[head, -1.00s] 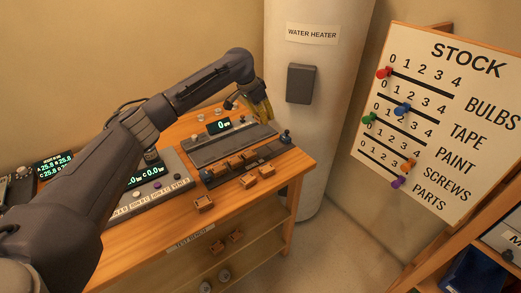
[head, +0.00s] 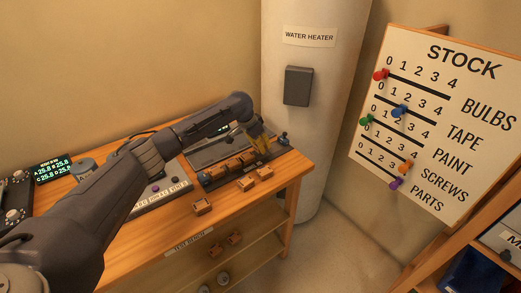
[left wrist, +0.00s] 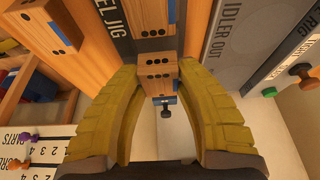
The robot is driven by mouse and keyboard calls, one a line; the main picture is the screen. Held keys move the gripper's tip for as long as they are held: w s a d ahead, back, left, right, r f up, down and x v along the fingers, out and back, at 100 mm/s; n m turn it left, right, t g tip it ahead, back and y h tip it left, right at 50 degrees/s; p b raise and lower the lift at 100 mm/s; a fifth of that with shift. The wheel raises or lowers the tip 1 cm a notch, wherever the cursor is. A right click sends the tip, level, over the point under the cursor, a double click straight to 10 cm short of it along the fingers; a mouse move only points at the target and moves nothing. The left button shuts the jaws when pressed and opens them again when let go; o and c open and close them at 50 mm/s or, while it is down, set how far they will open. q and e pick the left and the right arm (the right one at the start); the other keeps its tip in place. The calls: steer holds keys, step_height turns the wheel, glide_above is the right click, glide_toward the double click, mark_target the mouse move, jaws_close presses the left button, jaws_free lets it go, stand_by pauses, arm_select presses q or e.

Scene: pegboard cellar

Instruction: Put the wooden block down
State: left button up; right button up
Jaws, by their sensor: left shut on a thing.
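My left gripper (head: 263,147) is low over the near right end of the dark jig (head: 209,180) on the bench. In the left wrist view its yellow fingers (left wrist: 157,70) are shut on a wooden block (left wrist: 158,69) with black dots. The head view does not show this block clearly, as the fingers cover it. Another wooden block (left wrist: 152,14) is in line with it on the jig, labelled "EL JIG". I cannot tell whether the held block touches the jig. My right gripper is not in view.
Loose wooden blocks lie on the bench in front of the jig, one at the left (head: 202,206) and one nearer the gripper (head: 264,173). A dark knob (head: 284,139) stands close to the gripper's right. The water heater (head: 315,120) is behind the bench's right end.

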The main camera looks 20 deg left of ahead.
arm_select(q)
steer(key=shift+f, duration=1.3)
steer(key=shift+f, duration=0.1)
steer(key=o, duration=1)
steer(key=v, duration=1.2)
